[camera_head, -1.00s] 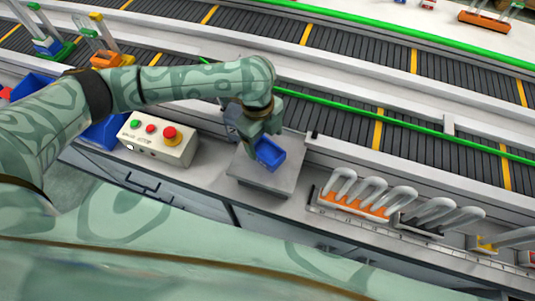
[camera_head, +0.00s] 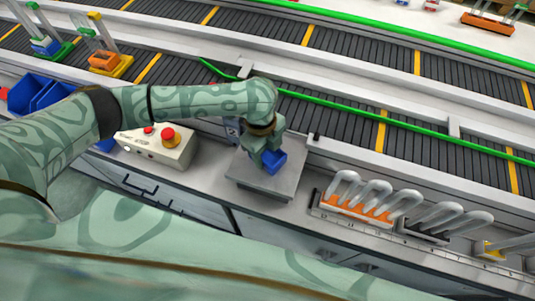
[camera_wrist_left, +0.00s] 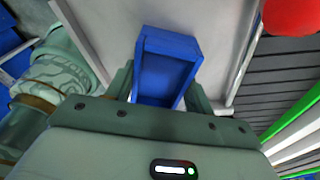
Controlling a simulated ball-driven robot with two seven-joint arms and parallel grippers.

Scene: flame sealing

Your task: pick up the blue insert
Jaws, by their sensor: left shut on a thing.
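The blue insert (camera_head: 274,161) is a small open-topped blue box over the grey square plate (camera_head: 286,182) in the head view. My left gripper (camera_head: 266,157) is shut on it, and the arm reaches in from the left above it. In the left wrist view the blue insert (camera_wrist_left: 165,68) sits between the two fingers of my left gripper (camera_wrist_left: 160,92). I cannot tell whether its underside touches the plate. My right gripper is not in view.
A control box (camera_head: 158,146) with a red button stands left of the plate. Racks of bent tubes (camera_head: 362,199) stand to the right. A conveyor (camera_head: 340,115) with a green rail runs behind. Blue bins (camera_head: 38,93) are at the far left.

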